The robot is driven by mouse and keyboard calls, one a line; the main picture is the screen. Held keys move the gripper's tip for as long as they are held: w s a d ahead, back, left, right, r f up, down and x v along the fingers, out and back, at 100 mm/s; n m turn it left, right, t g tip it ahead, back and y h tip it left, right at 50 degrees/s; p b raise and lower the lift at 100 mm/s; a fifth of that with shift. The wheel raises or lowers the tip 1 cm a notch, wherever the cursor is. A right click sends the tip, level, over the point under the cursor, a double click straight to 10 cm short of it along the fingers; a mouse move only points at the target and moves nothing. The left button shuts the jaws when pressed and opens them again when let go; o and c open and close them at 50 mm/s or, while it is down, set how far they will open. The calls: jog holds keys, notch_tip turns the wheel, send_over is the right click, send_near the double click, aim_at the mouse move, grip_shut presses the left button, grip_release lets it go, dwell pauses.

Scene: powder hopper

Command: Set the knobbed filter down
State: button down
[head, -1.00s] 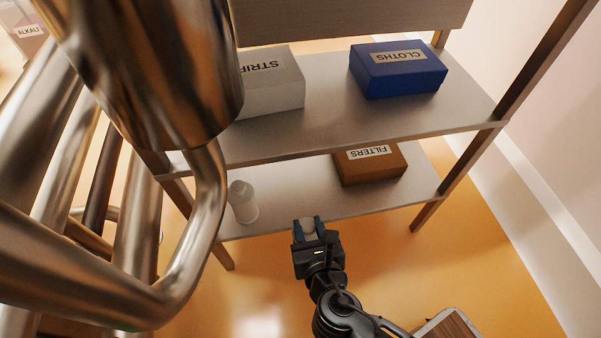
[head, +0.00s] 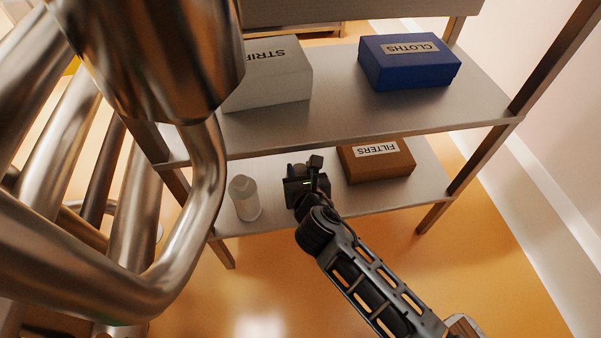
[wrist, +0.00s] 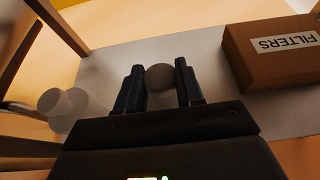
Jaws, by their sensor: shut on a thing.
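The lower shelf (wrist: 205,75) shows bare around the knob in the wrist view. I cannot tell whether the filter touches the shelf.
The brown FILTERS box (head: 377,164) sits to the right. The upper shelf (head: 330,113) overhangs, holding a white box (head: 268,78) and a blue CLOTHS box (head: 409,62). Metal pipes (head: 205,220) fill the left.

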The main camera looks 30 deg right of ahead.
jog(key=shift+f, duration=0.15)
jog(key=c, duration=0.7)
grip_release()
jog(key=shift+r, duration=0.25)
jog(key=p+v, duration=0.4)
jog(key=v, duration=0.8)
jog(key=shift+s+f, duration=0.1)
